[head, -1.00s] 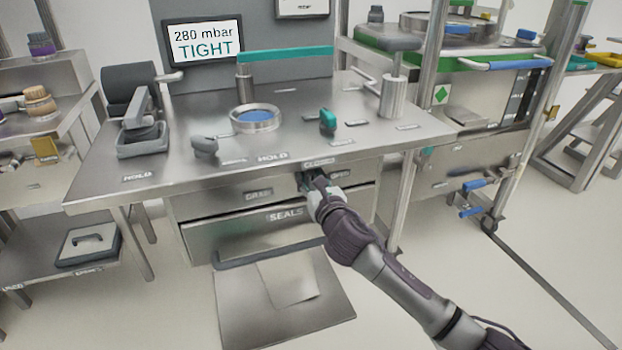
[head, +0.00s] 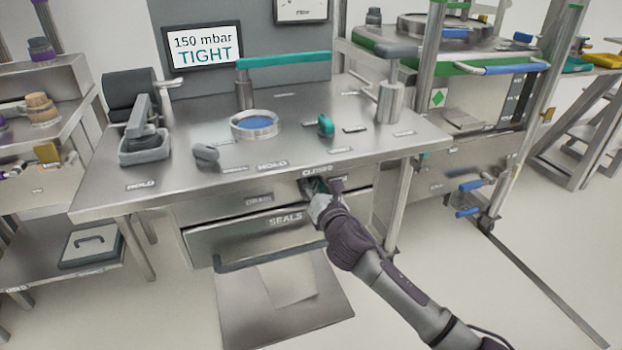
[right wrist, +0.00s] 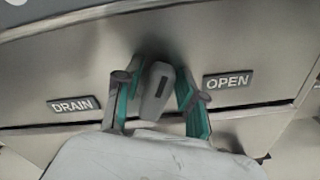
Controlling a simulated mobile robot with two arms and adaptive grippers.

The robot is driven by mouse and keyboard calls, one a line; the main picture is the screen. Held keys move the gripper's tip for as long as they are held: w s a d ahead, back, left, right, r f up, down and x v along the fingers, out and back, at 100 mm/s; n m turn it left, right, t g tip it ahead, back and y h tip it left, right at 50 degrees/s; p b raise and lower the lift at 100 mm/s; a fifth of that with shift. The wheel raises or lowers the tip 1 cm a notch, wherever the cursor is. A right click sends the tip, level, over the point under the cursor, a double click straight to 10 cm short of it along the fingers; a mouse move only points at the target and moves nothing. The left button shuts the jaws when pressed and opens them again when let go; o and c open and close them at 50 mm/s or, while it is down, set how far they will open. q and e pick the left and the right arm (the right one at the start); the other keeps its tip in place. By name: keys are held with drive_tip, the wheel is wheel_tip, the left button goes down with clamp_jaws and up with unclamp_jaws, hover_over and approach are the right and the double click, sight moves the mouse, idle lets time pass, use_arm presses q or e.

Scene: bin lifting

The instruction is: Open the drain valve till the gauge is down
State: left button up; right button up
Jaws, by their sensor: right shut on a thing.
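The drain valve's grey handle (right wrist: 157,90) is between the fingers of my right gripper (right wrist: 158,80), which is shut on it, in the right wrist view. The DRAIN label (right wrist: 73,105) is to its left and the OPEN label (right wrist: 228,79) to its right. In the head view my right gripper (head: 318,187) is at the bench's front panel, under the CLOSED label (head: 316,173), and largely hides the valve. The display (head: 203,47) reads 150 mbar TIGHT. A dial gauge (head: 300,8) is cut off at the top edge. My left gripper is not in view.
The steel bench top (head: 230,185) holds a ring with a blue centre (head: 255,124), a teal bar (head: 284,59) and a small teal knob (head: 325,125). The SEALS drawer (head: 225,232) is below my right gripper. Open floor lies at the right front.

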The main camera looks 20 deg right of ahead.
drive_tip(key=m, duration=0.2)
drive_tip(key=m+p, duration=0.1)
drive_tip(key=m, duration=0.2)
drive_tip(key=shift+d+f+m+p, duration=0.3)
drive_tip(key=shift+d+f+p, duration=0.05)
drive_tip(key=m, duration=0.4)
drive_tip(key=shift+d+f+p, duration=0.15)
drive_tip(key=shift+f+p, duration=0.15)
drive_tip(key=shift+p, duration=0.1)
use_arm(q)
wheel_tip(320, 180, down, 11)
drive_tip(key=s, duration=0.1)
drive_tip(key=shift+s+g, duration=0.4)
use_arm(e)
drive_tip(key=shift+f+m, duration=0.15)
drive_tip(key=shift+m, duration=0.65)
drive_tip(key=shift+f+m, duration=0.15)
drive_tip(key=shift+m, duration=0.65)
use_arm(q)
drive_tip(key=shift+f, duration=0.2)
use_arm(e)
drive_tip(key=o, duration=0.9)
drive_tip(key=shift+c, duration=0.2)
drive_tip(key=s, duration=1.2)
drive_tip(key=shift+d, duration=0.25)
